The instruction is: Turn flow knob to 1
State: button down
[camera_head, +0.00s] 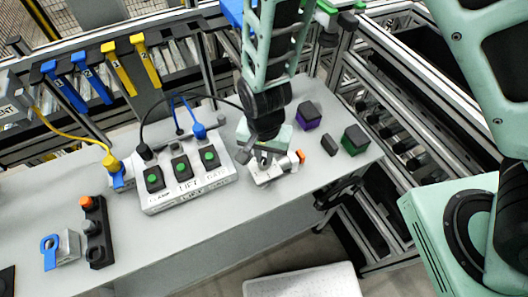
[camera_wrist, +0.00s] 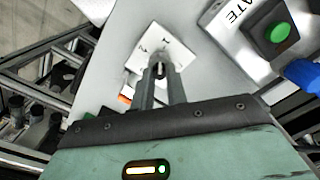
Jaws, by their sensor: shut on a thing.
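The flow knob's white plate (camera_wrist: 172,48) shows in the wrist view, with small dark marks too small to read surely. The flow knob (camera_wrist: 159,66) is a small dark piece between my fingertips, mostly hidden by them. My gripper (camera_wrist: 160,72) is shut on it from above. In the head view my gripper (camera_head: 262,158) reaches down to the white fixture (camera_head: 268,178) on the table, right of the button box. The knob itself is hidden there by my gripper. Which mark the knob points to cannot be told.
A white button box (camera_head: 188,188) with several green buttons and cables stands close on the left. An orange part (camera_head: 300,156) sits beside the fixture. Purple (camera_head: 308,116) and green (camera_head: 354,140) dark-topped blocks stand to the right. The table front is clear.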

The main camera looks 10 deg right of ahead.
aim_at(264, 159)
jog(key=shift+r+m+p, duration=0.1)
jog(key=shift+m+p, duration=0.2)
jog(key=shift+m, duration=0.9)
jog(key=c, duration=1.4)
grip_release()
notch_tip(264, 159, up, 17)
jog(key=shift+r+b, duration=0.15)
jog(key=shift+b, duration=0.5)
